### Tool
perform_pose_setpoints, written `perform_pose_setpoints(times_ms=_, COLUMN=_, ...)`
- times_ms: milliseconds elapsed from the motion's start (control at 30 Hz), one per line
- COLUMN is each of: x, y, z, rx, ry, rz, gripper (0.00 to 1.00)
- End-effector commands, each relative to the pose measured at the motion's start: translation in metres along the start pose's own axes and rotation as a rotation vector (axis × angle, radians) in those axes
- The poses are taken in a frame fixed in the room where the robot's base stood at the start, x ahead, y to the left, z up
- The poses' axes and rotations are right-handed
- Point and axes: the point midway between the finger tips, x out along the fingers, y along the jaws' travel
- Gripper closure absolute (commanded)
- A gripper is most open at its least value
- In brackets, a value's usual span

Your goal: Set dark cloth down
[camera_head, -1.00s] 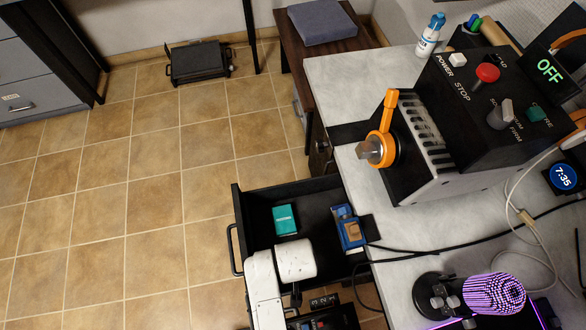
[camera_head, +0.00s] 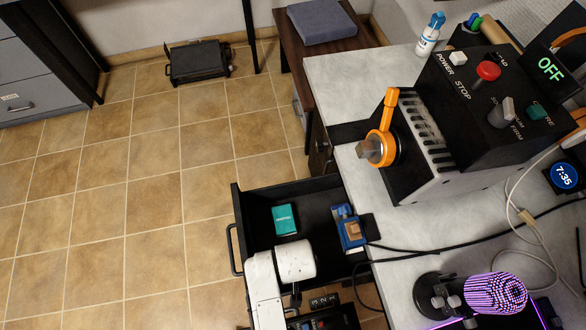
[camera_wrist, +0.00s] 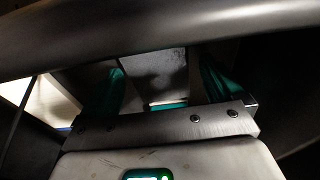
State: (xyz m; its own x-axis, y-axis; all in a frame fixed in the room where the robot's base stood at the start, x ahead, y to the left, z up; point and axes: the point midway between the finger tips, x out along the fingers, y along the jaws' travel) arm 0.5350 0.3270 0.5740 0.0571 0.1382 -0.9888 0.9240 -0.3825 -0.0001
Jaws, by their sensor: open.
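A folded dark blue-grey pad that looks like the cloth (camera_head: 322,22) lies flat on the brown side table (camera_head: 290,52) at the top of the head view. My gripper (camera_wrist: 162,72) shows in the wrist view with its two teal-padded fingers apart. I see no cloth held between them, only a dim grey surface beyond. In the head view my white arm reaches over the open drawer at lower centre, well away from the folded pad, and my fingers are hidden there.
The open black drawer (camera_head: 263,208) holds a teal box (camera_head: 285,219) and a blue item (camera_head: 350,231). The grey worktop (camera_head: 350,90) carries a black machine (camera_head: 480,90) with an orange handle. Cables cross the worktop. In the wrist view a grey bar (camera_wrist: 150,25) passes close by. The tiled floor at left is mostly clear.

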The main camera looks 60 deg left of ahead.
Motion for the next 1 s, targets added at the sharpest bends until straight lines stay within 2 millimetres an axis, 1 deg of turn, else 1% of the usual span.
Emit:
perform_pose_setpoints(times_ms=167, x=-0.014, y=0.0, z=-0.001, rx=0.0, ry=0.001, rz=0.0, gripper=0.05)
perform_pose_setpoints(times_ms=267, x=-0.031, y=0.0, z=-0.001, rx=0.001, ry=0.003, rz=0.0, gripper=0.05)
perform_pose_setpoints(times_ms=500, x=-0.081, y=0.0, z=-0.001, rx=0.002, ry=0.002, rz=0.0, gripper=0.05)
perform_pose_setpoints(times_ms=600, x=-0.098, y=0.0, z=-0.001, rx=0.001, ry=0.002, rz=-0.001, gripper=0.05)
perform_pose_setpoints(times_ms=700, x=-0.111, y=0.0, z=-0.001, rx=0.0, ry=0.002, rz=0.0, gripper=0.05)
perform_pose_setpoints(times_ms=833, x=-0.12, y=0.0, z=-0.001, rx=0.001, ry=0.001, rz=0.0, gripper=0.05)
perform_pose_setpoints(times_ms=1000, x=-0.123, y=0.0, z=0.0, rx=0.0, ry=-0.001, rz=0.0, gripper=0.05)
